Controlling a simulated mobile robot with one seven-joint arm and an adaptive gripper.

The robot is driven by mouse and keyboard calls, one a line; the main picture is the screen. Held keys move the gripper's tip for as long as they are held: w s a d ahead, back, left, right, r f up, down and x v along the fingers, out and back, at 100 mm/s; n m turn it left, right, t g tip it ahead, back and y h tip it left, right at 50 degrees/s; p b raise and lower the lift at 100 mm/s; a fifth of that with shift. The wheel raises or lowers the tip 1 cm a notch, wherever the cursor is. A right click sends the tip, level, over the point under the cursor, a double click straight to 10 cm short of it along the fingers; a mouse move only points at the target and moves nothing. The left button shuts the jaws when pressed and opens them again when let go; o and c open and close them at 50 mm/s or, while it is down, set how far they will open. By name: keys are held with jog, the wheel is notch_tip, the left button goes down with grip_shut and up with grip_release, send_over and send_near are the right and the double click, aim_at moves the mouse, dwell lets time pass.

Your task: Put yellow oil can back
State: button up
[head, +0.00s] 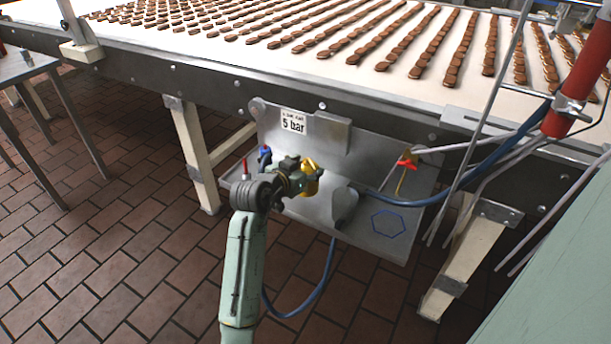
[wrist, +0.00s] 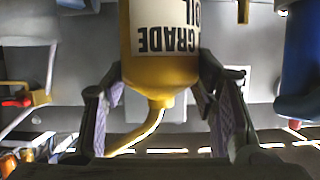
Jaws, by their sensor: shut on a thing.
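The yellow oil can (wrist: 160,70) with a cream label is between the two fingers of my gripper (wrist: 165,95) in the wrist view. The label text reads upside down there, and a thin curved spout points down and left. In the head view, part of the yellow can (head: 311,178) shows at the end of my gripper (head: 300,176), in front of the grey metal panel (head: 310,215) under the conveyor. My gripper is shut on the can. Whether the can touches the panel cannot be told.
A blue item (head: 264,153) is just left of my gripper, close to it; a blue body (wrist: 303,60) also shows in the wrist view. A red-and-yellow fitting (head: 407,163) and a blue hexagon outline (head: 388,223) are at the panel's right. A blue hose (head: 430,198) crosses there.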

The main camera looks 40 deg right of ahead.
notch_tip(320, 180, down, 3)
jog(key=shift+r+p, duration=0.1)
jog(key=shift+p, duration=0.45)
jog(key=shift+f, duration=0.3)
jog(key=shift+f, duration=0.1)
jog(key=shift+f, duration=0.15)
jog(key=o, duration=1.4)
